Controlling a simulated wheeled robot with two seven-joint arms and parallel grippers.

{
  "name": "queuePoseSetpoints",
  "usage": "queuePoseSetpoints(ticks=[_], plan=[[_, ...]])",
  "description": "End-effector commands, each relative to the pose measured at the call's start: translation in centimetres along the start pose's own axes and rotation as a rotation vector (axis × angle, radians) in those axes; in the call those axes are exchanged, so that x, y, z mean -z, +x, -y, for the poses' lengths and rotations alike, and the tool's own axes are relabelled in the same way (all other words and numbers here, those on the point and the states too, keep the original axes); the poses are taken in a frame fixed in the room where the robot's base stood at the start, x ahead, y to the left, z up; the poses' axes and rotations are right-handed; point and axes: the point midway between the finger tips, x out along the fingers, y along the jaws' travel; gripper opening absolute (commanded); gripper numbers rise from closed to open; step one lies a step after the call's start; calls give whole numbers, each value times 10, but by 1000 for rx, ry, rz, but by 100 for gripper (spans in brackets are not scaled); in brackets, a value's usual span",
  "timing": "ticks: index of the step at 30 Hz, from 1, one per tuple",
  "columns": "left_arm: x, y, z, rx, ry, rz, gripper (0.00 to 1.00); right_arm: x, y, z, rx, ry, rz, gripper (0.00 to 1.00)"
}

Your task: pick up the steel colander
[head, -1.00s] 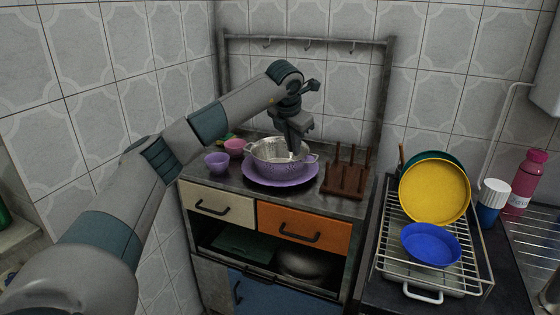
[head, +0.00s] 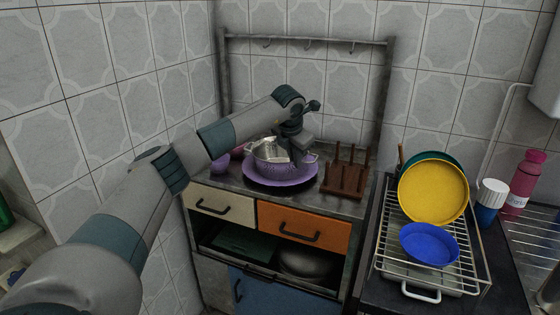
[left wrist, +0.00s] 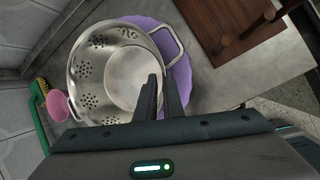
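The steel colander (head: 268,151), a shiny perforated bowl with side loop handles, is at the purple plate (head: 250,180) on the cabinet top. My left gripper (head: 297,161) points down at the colander's right side and hides part of it. In the left wrist view, the colander (left wrist: 90,75) shows its holes and bare inside. There the two fingers of my left gripper (left wrist: 160,78) are close together at its rim, one on each side of the wall, and look shut on it. I cannot tell whether the colander touches the plate. My right gripper is not in view.
A wooden peg rack (head: 345,180) stands close to the right of the plate. A wire dish rack (head: 390,255) holds a yellow plate (head: 433,192) and a blue bowl (head: 430,244). A hook rail is behind.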

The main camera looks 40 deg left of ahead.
Motion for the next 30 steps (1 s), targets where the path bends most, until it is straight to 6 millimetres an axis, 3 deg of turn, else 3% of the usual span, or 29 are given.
queuePoseSetpoints(ticks=[9,25,26,30], plan=[[0,36,0,0,0,-2,8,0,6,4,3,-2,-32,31],[0,39,0,-1,0,0,8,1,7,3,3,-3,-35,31],[0,39,0,-1,0,0,0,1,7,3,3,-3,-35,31],[0,39,0,-1,0,0,0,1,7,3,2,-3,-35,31]])
